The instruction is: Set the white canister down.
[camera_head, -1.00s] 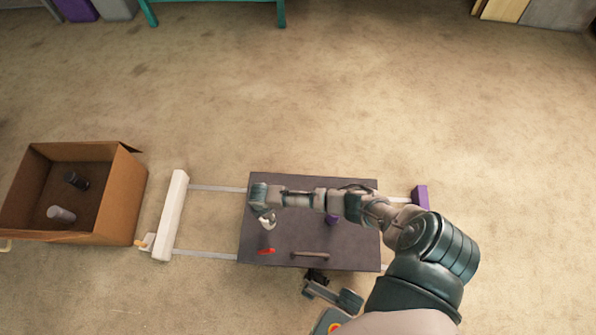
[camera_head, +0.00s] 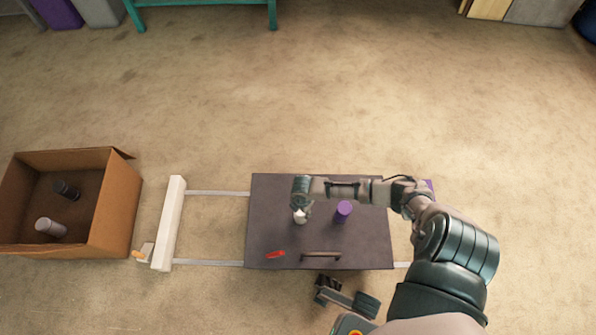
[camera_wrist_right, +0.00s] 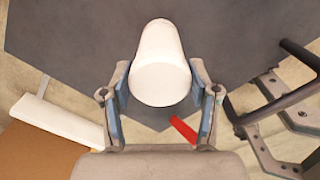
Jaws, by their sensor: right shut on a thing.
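The white canister (camera_head: 300,216) is at my right gripper (camera_head: 300,207), over the left half of the dark tabletop (camera_head: 270,235). In the right wrist view the white canister (camera_wrist_right: 161,70) sits between the two blue-padded fingers of my right gripper (camera_wrist_right: 161,95), which is shut on it. I cannot tell whether its base touches the tabletop.
A purple can (camera_head: 343,210) stands right of the canister. A red piece (camera_head: 275,254) and a dark bar handle (camera_head: 321,254) lie near the front edge. A cardboard box (camera_head: 112,215) with two cylinders stands left, beyond a white beam (camera_head: 169,220).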

